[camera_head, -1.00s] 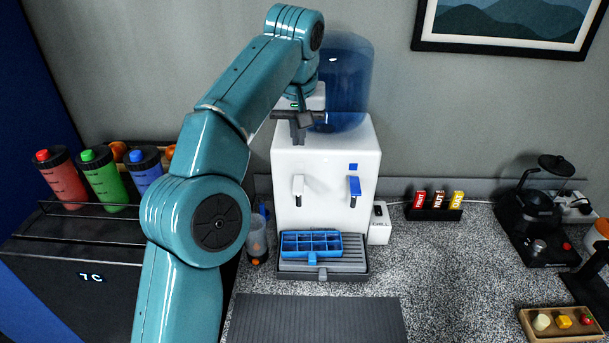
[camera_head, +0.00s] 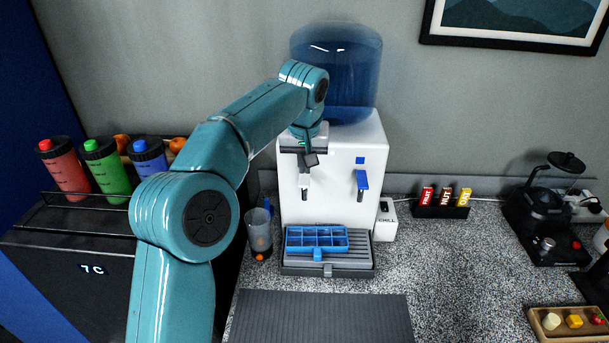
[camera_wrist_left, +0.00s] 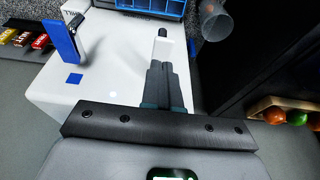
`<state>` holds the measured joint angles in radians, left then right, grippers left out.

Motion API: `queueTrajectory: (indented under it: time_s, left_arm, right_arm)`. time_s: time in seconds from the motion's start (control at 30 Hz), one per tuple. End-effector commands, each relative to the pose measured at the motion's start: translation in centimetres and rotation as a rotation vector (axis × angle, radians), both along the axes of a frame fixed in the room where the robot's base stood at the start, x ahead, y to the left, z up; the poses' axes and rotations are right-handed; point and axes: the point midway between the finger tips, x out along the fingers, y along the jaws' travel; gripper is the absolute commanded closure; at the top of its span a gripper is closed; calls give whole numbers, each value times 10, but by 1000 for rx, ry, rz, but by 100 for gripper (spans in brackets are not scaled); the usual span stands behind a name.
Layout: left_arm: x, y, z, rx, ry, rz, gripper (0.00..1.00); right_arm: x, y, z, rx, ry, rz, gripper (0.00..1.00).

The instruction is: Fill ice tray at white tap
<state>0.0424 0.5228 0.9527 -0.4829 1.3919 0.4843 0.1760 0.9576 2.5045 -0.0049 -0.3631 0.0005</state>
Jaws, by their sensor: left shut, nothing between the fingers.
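The blue ice tray (camera_head: 300,240), with several compartments, sits on the grey drip tray (camera_head: 330,268) of the white water dispenser (camera_head: 335,150), under the white tap side. The white tap (camera_head: 304,184) is on the dispenser's left front; the blue tap (camera_head: 362,181) is to its right. My left gripper (camera_head: 308,163) is shut and empty, just above the white tap. In the left wrist view, the shut fingers (camera_wrist_left: 165,72) point at the white tap (camera_wrist_left: 163,47); I cannot tell whether they touch. The ice tray (camera_wrist_left: 155,7) shows at that view's top edge. My right gripper is not in view.
A clear cup (camera_head: 259,232) stands left of the dispenser, close to the drip tray. A small white box (camera_head: 385,222) stands at its right. Several bottles (camera_head: 105,168) stand in a rack at left. A dark ribbed mat (camera_head: 322,316) lies in front. The counter at right centre is clear.

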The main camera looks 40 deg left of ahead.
Motion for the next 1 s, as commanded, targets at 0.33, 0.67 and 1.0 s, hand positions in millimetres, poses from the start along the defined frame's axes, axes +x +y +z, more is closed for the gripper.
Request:
queueTrajectory:
  time_s: [0.33, 0.67, 1.0]
  left_arm:
    - [-1, 0, -25, 1, -1, 0, 100]
    - [-1, 0, -28, 3, -5, 0, 100]
    - [-3, -1, -37, 48, -78, 0, 100]
  right_arm:
    - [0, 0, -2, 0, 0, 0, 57]
    - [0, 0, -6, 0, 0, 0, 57]
    - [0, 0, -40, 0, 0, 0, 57]
